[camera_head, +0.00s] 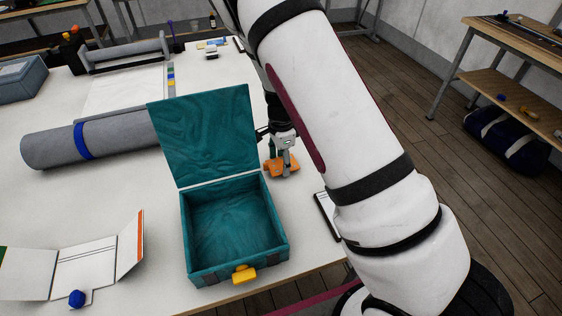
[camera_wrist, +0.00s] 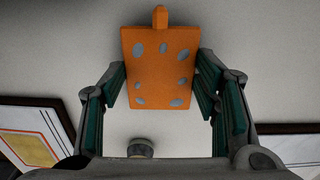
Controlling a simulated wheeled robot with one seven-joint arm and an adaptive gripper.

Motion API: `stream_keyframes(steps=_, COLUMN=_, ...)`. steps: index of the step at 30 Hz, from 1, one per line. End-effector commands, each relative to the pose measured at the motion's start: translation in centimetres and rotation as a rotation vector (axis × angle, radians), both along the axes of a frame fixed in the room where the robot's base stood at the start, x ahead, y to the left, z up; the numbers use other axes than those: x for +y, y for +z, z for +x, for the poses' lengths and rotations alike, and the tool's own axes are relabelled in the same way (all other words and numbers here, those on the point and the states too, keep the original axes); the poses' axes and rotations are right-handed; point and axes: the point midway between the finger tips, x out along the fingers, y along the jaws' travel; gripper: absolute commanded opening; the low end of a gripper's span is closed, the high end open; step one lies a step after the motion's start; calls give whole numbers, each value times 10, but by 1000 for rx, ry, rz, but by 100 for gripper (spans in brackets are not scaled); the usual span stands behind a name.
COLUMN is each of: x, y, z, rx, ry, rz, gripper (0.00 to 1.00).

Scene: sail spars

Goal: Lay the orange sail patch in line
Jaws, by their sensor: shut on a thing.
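The orange sail patch (camera_wrist: 160,68) is a flat orange slab with grey oval spots and a small tab at its far edge. My gripper (camera_wrist: 161,84) is shut on it, one finger pad at each side edge. In the head view, the patch (camera_head: 283,168) shows beneath my gripper (camera_head: 284,155), just right of the open teal box. I cannot tell whether it touches the table. A folded white card (camera_head: 80,265) with an orange edge and a green edge lies at the lower left.
The open teal box (camera_head: 235,268), lid raised, stands close left of my gripper. A grey roll (camera_head: 55,146) with a blue band lies behind it. A dark-edged board (camera_head: 325,214) lies near the table's right edge. A blue knob (camera_head: 77,298) sits by the card.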

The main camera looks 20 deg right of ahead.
Motion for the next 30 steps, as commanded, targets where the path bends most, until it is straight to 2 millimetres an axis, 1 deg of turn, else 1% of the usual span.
stream_keyframes(steps=3, x=0, y=8, z=0, rx=-2, ry=1, rz=-1, gripper=36)
stream_keyframes(steps=21, x=0, y=40, z=0, rx=-2, ry=1, rz=0, gripper=36)
stream_keyframes(steps=30, x=0, y=41, z=0, rx=-1, ry=1, rz=-1, gripper=36)
